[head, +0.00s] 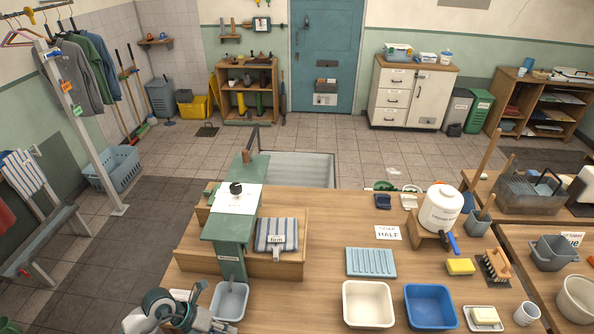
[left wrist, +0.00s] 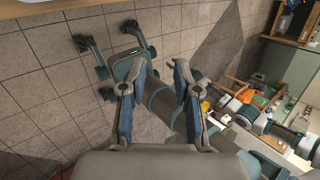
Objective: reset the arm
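My left gripper (left wrist: 159,68) shows in the left wrist view with its two fingers spread apart and nothing between them. Tiled floor and parts of my own body lie beyond it. In the head view, grey and teal parts of my left arm show at the bottom left, beside the wooden table (head: 300,300); the fingers cannot be made out there. My right gripper is not seen in the head view.
On the table are a green stand (head: 232,232), a folded striped cloth (head: 272,232), a cream tub (head: 368,303), a blue tub (head: 431,306), a ribbed blue tray (head: 371,262) and a white container (head: 440,208). A grey-blue container (head: 229,301) is close to my left arm.

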